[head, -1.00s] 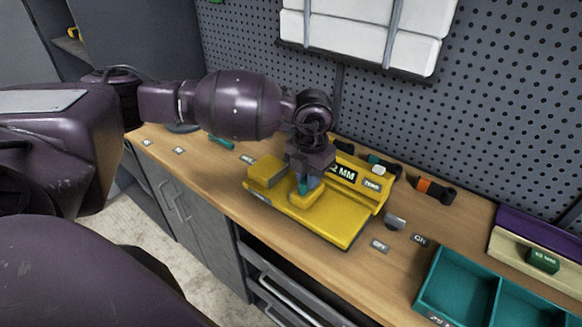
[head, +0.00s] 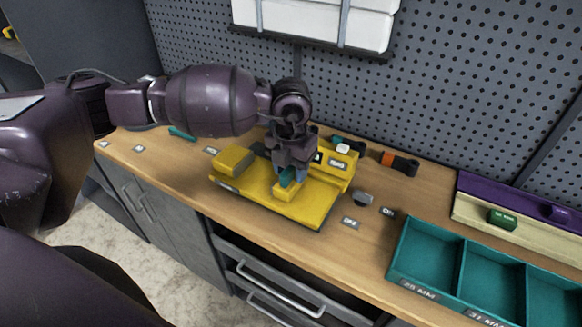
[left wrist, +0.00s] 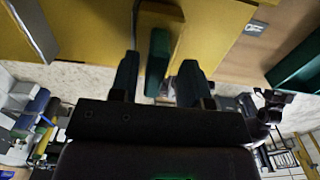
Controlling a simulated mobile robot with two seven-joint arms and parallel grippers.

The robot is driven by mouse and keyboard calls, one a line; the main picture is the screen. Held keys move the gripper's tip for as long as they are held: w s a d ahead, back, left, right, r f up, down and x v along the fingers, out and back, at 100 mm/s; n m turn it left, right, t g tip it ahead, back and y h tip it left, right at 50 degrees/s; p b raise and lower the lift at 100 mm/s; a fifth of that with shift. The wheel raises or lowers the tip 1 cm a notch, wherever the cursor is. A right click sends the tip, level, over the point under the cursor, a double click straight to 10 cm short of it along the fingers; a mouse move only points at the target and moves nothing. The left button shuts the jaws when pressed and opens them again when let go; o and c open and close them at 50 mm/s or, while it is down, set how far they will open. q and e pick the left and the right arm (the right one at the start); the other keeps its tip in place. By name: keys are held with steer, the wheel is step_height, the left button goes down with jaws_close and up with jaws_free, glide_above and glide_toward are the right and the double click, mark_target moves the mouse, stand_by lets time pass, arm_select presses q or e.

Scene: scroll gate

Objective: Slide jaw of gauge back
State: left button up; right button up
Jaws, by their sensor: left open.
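The yellow gauge (head: 306,215) lies on the wooden bench. A raised yellow block (head: 233,160) stands at its left end. Its yellow sliding jaw (head: 286,193) stands to the right of that block with a clear gap between them. A teal tab (left wrist: 158,60) rises from the jaw. My left gripper (head: 289,178) is over the jaw, pointing down. The gripper hides part of the gauge's label panel (head: 337,165). My right gripper is not in view.
A teal compartment tray (head: 455,262) and a holder with a green block (head: 502,218) stand at the right. A small grey piece (head: 362,199) lies right of the gauge. An orange and black tool (head: 398,164) lies behind. The pegboard closes off the back.

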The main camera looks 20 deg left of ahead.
mark_target(291, 168)
arm_select(q)
step_height(291, 168, up, 11)
stand_by(0.6)
steer(key=shift+f, duration=0.1)
